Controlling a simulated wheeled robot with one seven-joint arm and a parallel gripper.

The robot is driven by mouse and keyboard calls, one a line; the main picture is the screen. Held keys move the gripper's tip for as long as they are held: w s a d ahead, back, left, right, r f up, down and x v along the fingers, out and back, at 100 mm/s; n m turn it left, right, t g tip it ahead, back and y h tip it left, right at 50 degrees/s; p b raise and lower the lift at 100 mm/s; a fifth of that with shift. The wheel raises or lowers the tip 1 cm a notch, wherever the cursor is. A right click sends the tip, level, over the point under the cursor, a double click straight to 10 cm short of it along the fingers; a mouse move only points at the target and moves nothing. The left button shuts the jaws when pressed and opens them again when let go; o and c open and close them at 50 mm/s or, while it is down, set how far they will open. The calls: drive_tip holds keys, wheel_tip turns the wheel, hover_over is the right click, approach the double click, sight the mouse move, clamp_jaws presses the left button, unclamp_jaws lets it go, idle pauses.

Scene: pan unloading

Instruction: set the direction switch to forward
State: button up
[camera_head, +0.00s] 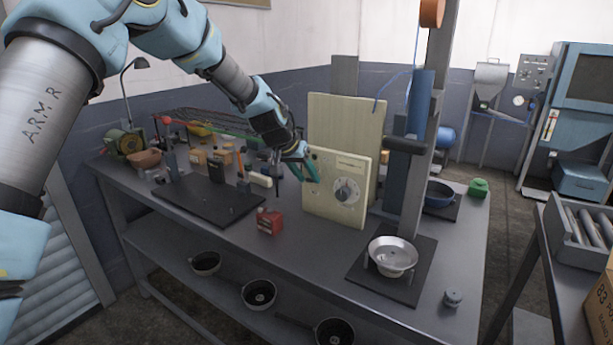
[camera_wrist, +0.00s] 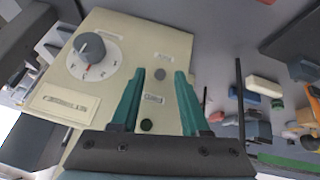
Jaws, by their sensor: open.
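The cream control panel (camera_head: 325,207) stands upright on the workbench; it also fills much of the wrist view (camera_wrist: 110,40). It bears a grey dial knob (camera_wrist: 89,46) on a white numbered disc, which also shows in the head view (camera_head: 346,190). A small round grey part (camera_wrist: 160,74), a label and a dark green round part (camera_wrist: 147,125) lie in line on the panel. I cannot tell which is the direction switch, or its setting. My gripper (camera_wrist: 159,75) is open with teal fingers, in front of the panel's upper left in the head view (camera_head: 313,172). Nothing is between the fingers.
The workbench (camera_head: 285,262) holds a red block (camera_head: 270,221) before the panel and a dark mat (camera_head: 208,200) with small parts to the left. A metal bowl (camera_head: 392,255) stands right of the panel near a post with a dark horizontal bar (camera_head: 405,146). Pans sit on the lower shelf.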

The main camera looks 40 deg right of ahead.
drive_tip(key=shift+a+r, duration=0.1)
drive_tip(key=b+v, duration=0.4)
drive_tip(key=v, duration=0.6)
drive_tip(key=shift+r, duration=0.25)
drive_tip(key=shift+a, duration=0.1)
drive_tip(key=w+a+f+n+t+y, duration=0.1)
drive_tip(key=w+a+f+n+y, duration=0.2)
drive_tip(key=a, duration=1.3)
drive_tip(key=w+a+f+n+t+y, duration=0.1)
drive_tip(key=w+a+f+n, duration=0.3)
drive_tip(key=a, duration=1.1)
drive_tip(key=s+a+f+n+y, duration=0.1)
drive_tip(key=s+a, duration=0.2)
drive_tip(key=a, duration=0.4)
drive_tip(key=s+a+f+n, duration=0.2)
drive_tip(key=s+a, duration=0.1)
drive_tip(key=a, duration=0.4)
drive_tip(key=s+a+f+n+g+y, duration=0.1)
drive_tip(key=s+a+n, duration=0.1)
drive_tip(key=a, duration=0.6)
drive_tip(key=shift+s+y, duration=0.3)
drive_tip(key=shift+s, duration=0.35)
